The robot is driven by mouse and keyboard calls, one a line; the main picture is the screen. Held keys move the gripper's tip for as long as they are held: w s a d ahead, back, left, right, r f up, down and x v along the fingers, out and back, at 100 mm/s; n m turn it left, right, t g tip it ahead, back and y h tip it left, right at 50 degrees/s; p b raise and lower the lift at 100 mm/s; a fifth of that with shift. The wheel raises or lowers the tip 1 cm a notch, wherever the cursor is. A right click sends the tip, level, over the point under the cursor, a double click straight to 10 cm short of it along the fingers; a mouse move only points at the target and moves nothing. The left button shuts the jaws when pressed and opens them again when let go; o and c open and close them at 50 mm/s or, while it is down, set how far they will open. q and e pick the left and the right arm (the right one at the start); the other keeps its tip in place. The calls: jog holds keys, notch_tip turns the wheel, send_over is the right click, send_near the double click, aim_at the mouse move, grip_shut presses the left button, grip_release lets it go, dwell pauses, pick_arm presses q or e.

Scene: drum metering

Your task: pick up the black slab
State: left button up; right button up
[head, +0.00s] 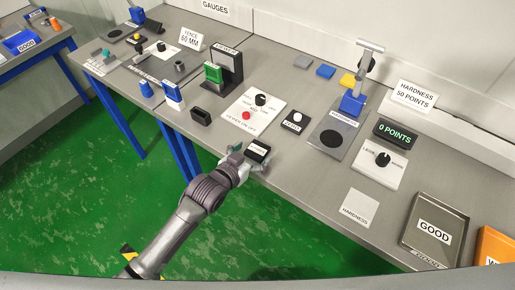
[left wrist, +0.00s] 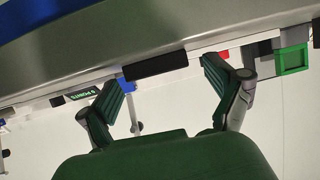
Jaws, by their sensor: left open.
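The black slab (head: 258,150) lies at the front edge of the grey workbench, with a white label on its top. In the left wrist view the slab (left wrist: 155,66) shows as a long dark block at the table edge, in front of the space between the fingers. My left gripper (head: 248,160) is at the front edge of the bench, right at the slab, with its fingers on either side in the head view. In the left wrist view the gripper (left wrist: 168,84) is open, its two fingers spread apart. I cannot tell whether a finger touches the slab. My right gripper is not in view.
Behind the slab are a white dial panel (head: 254,110) and a hardness stand (head: 338,133). A hollow black block (head: 201,116) stands to the left. A white hardness card (head: 358,208) and a GOOD tray (head: 436,226) lie to the right. Bare bench lies between slab and card.

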pick_arm(q)
jog(key=shift+w+d+f, duration=0.2)
jog(key=shift+w+d, duration=0.05)
jog(key=shift+w, duration=0.1)
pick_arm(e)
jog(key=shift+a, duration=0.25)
pick_arm(q)
jog(key=shift+c, duration=0.2)
jog(key=c, duration=1.2)
jog(key=shift+r, duration=0.1)
